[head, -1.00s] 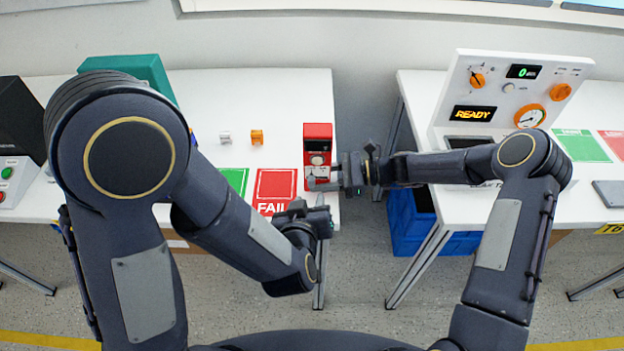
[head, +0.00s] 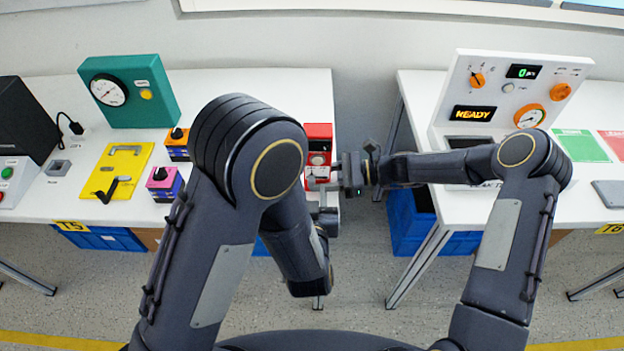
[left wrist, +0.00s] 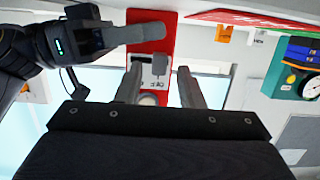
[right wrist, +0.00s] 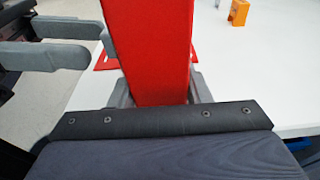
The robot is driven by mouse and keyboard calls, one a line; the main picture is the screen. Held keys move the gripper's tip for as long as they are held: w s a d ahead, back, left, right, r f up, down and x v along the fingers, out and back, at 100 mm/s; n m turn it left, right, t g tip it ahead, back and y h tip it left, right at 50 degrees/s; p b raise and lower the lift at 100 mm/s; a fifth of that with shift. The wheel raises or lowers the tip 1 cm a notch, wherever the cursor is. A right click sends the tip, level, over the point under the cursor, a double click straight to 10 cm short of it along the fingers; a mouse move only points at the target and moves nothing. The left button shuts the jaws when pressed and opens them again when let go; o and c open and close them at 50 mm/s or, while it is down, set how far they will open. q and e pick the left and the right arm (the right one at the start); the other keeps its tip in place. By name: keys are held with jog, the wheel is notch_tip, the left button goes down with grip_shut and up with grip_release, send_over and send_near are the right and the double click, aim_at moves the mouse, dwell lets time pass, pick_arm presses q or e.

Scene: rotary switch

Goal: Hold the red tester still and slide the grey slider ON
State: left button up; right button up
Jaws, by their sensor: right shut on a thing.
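The red tester (head: 318,131) stands upright at the right end of the left table. My right gripper (right wrist: 150,80) is shut on it from the right, with a finger on each side. The grey slider (left wrist: 160,65) is on the tester's white front panel in the left wrist view; lettering beside it is too small to read surely. My left gripper (left wrist: 160,78) is open, its fingers either side of the slider with gaps showing. In the head view the left gripper (head: 328,205) is just in front of the tester, partly hidden by my arm.
A teal gauge box (head: 130,92), a yellow plate with a crank (head: 117,170) and knob boxes (head: 163,183) are left of my left arm. A white panel with dials (head: 510,95) stands on the right table. A gap separates the tables.

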pick_arm(q)
jog(key=shift+w+f, duration=0.2)
jog(key=shift+w, duration=0.55)
grip_shut()
